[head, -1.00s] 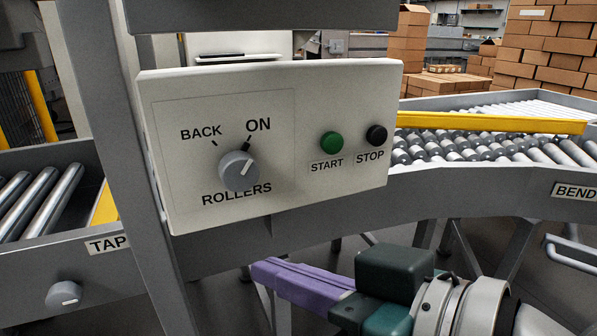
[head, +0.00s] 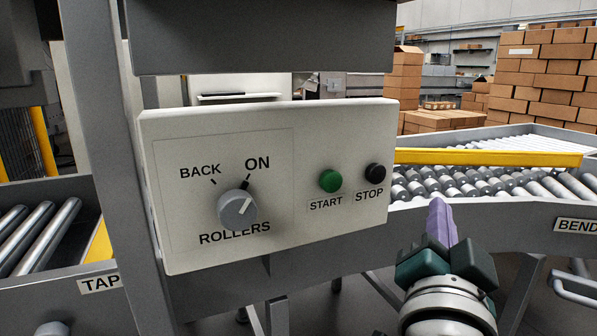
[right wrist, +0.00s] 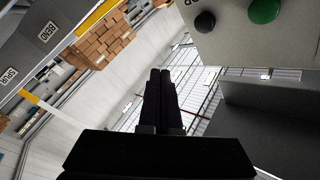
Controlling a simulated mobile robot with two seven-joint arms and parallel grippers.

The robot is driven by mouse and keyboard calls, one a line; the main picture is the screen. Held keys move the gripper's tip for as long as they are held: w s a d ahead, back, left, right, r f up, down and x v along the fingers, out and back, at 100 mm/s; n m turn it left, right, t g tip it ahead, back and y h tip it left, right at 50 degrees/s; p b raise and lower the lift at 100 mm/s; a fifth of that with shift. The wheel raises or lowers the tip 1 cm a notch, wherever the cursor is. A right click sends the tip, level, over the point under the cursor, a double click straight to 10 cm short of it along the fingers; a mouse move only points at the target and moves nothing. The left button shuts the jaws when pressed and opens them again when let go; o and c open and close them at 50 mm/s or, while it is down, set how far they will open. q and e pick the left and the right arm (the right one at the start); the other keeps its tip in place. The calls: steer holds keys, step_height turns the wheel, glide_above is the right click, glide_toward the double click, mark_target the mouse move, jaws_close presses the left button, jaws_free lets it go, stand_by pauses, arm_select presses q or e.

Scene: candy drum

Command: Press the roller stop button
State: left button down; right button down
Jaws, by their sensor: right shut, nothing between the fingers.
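The black stop button (head: 375,173) sits at the right end of a pale control panel (head: 300,245), above the label STOP. In the right wrist view the black button (right wrist: 205,21) shows near the top, beside the green start button (right wrist: 264,10). The green start button (head: 330,180) is left of it in the head view. My right gripper (head: 440,208) is shut and empty, its purple fingers pointing up and forward, below and right of the stop button and apart from it. The shut fingers (right wrist: 160,75) also show in the right wrist view. My left gripper is not in view.
The rollers knob (head: 237,208) is on the panel's left, its pointer toward ON. A roller conveyor (head: 480,180) with a yellow rail (head: 490,157) runs behind on the right. Stacked boxes (head: 545,75) stand farther back. A grey post (head: 115,150) stands left of the panel.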

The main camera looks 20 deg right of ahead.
mark_target(376, 174)
steer(key=w+b, duration=0.5)
steer(key=w, duration=0.3)
steer(key=shift+w+a, duration=0.35)
steer(key=shift+w, duration=0.05)
stand_by(0.6)
stand_by(0.9)
steer(key=shift+w, duration=0.1)
stand_by(0.5)
steer(key=shift+w, duration=0.3)
